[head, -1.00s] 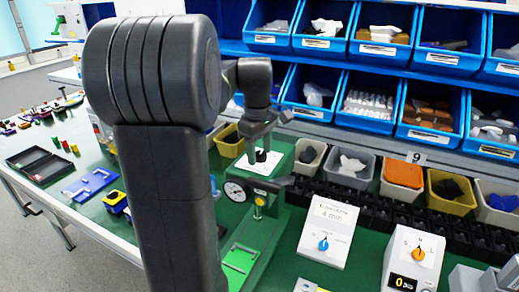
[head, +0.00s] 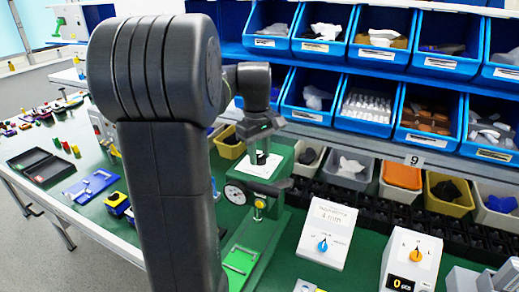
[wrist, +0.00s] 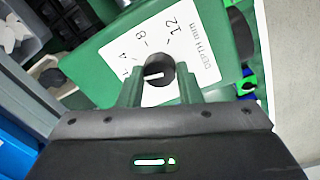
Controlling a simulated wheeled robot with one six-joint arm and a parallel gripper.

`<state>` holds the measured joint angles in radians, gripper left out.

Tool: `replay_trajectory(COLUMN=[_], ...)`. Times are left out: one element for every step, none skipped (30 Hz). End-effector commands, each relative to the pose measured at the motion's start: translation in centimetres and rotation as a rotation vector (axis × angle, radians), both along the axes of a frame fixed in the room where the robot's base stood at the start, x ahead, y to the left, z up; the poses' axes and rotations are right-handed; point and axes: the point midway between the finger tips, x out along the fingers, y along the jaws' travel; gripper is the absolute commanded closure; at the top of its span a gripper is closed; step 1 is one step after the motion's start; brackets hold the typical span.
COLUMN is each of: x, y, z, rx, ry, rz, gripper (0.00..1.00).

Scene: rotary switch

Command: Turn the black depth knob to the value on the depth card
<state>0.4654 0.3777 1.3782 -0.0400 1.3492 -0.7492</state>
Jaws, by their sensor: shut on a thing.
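The black depth knob (wrist: 158,72) sits on a white dial plate (wrist: 195,50) printed with 4, 8, 12 and "DEPTH mm". Its white pointer line lies toward the left of the wrist view, near the 4 end of the scale. My gripper (wrist: 158,84) has its two green fingers on either side of the knob, shut on it. In the head view the plate (head: 257,166) is on top of a green press (head: 262,215), with my gripper above it. A white sloped panel (head: 327,230) carries a card that seems to read 4 mm; its smaller print is unreadable.
A blue knob (head: 323,246) is on the sloped panel. A box with an orange knob (head: 416,255) and a display stands to the right. Blue bins (head: 365,108) line the back.

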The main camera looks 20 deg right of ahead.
Motion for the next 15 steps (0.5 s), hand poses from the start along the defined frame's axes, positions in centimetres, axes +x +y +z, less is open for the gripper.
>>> replay_trajectory(x=[0.02, 0.02, 0.04, 0.04, 0.04, 0.04, 0.04, 0.04, 0.05, 0.07, 0.07, 0.08, 0.09, 0.09, 0.1], y=[0.02, 0.02, 0.02, 0.02, 0.02, 0.02, 0.01, 0.0, 0.0, -0.01, -0.02, -0.03, -0.03, -0.04, -0.05], z=[0.26, 0.26, 0.27, 0.27, 0.27, 0.26, 0.25, 0.24, 0.22, 0.21, 0.2, 0.19, 0.17, 0.16, 0.15], rx=[0.001, 0.001, 0.001, 0.001, 0.001, 0.001, 0.001, 0.001, 0.0, 0.0, 0.0, 0.0, 0.0, 0.0, 0.0], ry=[0.001, 0.001, 0.001, 0.002, 0.001, 0.001, 0.001, 0.001, 0.001, 0.0, 0.0, 0.001, 0.001, 0.0, 0.0], rz=[-0.039, -0.064, -0.1, -0.125, -0.151, -0.185, -0.21, -0.236, -0.268, -0.292, -0.314, -0.344, -0.364, -0.385, -0.41], gripper=[0.91, 0.91, 0.91, 0.91, 0.91, 0.91, 0.91, 0.91, 0.91, 0.91, 0.91, 0.91, 0.91, 0.91, 0.91])
